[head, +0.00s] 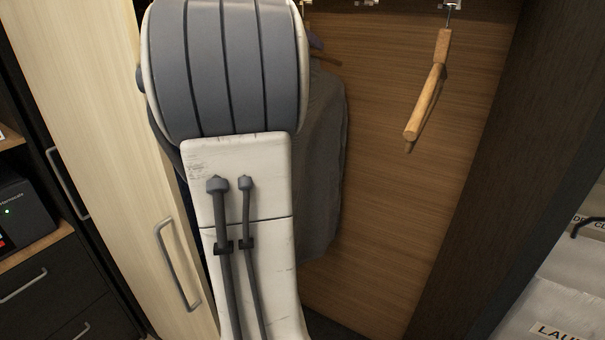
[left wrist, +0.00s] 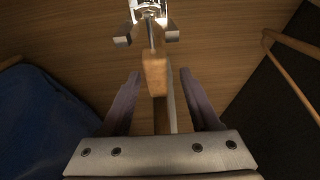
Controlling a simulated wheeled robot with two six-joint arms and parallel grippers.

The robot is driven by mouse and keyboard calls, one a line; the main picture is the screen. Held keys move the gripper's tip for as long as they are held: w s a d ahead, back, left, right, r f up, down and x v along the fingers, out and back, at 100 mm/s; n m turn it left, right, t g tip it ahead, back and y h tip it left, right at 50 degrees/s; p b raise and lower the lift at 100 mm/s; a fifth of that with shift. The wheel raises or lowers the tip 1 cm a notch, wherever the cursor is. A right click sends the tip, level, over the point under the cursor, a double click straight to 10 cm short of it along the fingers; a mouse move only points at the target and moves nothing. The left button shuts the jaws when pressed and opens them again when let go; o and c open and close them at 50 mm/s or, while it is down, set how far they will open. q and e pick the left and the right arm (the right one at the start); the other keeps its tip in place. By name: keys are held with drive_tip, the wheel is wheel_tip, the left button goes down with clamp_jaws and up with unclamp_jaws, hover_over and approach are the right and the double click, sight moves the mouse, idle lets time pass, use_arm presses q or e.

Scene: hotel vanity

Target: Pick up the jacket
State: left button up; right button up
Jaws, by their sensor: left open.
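A grey jacket (head: 325,170) hangs in the open wardrobe in the head view, partly hidden behind my arm. My left gripper (left wrist: 160,76) is open in the left wrist view, and its fingers stand on either side of a wooden hanger's neck (left wrist: 154,72). The hanger's metal hook is at the rail fitting just beyond the fingertips. I cannot tell from this view which garment that hanger carries. A blue garment (left wrist: 42,125) hangs at the left of the wrist view. In the head view my left gripper is hidden behind the arm. My right gripper is not in view.
An empty wooden hanger (head: 430,90) hangs right of the grey jacket. A light door with a handle (head: 178,265) stands at the left. A dark side panel (head: 510,150) bounds the right, with white labelled bags (head: 565,285) beyond. The wooden back panel (head: 400,190) is bare below the empty hanger.

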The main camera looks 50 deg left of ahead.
use_arm(q)
drive_tip(key=shift+x, duration=1.25)
drive_tip(key=shift+s, duration=0.1)
clamp_jaws()
drive_tip(key=shift+r, duration=0.2)
